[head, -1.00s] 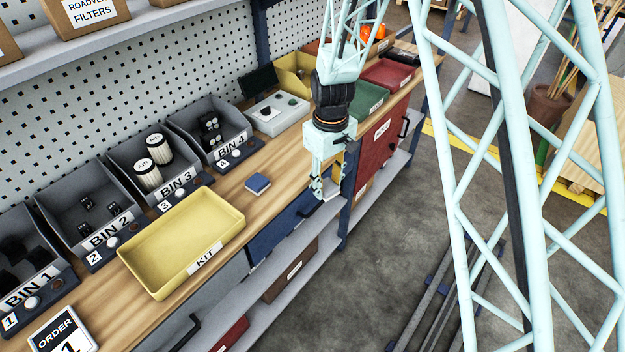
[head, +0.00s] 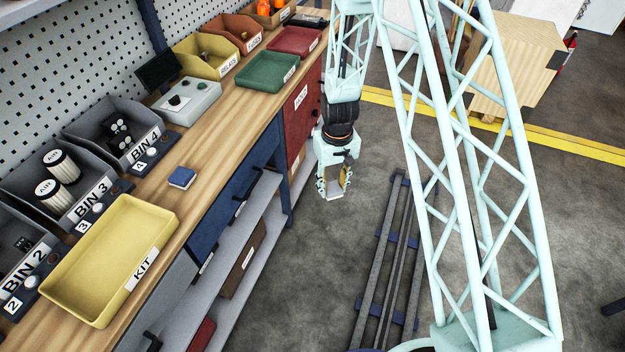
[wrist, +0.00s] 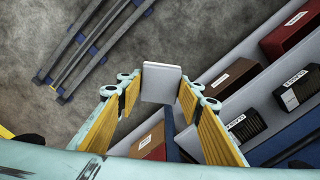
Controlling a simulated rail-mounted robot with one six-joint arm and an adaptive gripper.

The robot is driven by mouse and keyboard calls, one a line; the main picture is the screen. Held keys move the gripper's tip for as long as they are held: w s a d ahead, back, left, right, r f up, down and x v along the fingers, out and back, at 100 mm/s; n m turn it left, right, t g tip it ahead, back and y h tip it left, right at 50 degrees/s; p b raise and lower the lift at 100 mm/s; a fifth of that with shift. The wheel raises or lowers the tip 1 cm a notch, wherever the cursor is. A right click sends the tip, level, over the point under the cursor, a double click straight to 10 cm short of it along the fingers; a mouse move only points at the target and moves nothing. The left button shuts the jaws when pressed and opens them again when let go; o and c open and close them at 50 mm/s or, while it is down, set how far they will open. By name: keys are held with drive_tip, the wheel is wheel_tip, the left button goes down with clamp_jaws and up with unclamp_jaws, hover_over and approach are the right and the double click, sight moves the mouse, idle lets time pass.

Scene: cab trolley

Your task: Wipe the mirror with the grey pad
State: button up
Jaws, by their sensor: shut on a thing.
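My gripper (head: 333,190) hangs pointing down over the floor, just off the bench's front edge. In the wrist view, the pale grey pad (wrist: 161,83) sits between the two yellow-lined fingers, and my gripper is shut on it. In the head view the pad is too small and too covered by the fingers to make out clearly. I cannot pick out a mirror in either view now.
The wooden bench (head: 218,142) holds a yellow kit tray (head: 75,312), a small blue block (head: 181,177), labelled bins and a grey control box (head: 190,101). Shelves with boxes (wrist: 289,34) lie below. Floor rails (head: 392,255) run beside the bench.

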drive_tip(key=s+d+f+m+b, duration=0.1)
drive_tip(key=s+d+f+m, duration=0.1)
drive_tip(key=d+f, duration=0.3)
drive_tip(key=d, duration=0.3)
drive_tip(key=shift+f+m, duration=0.25)
drive_tip(key=shift+m, duration=0.15)
drive_tip(key=shift+d, duration=0.1)
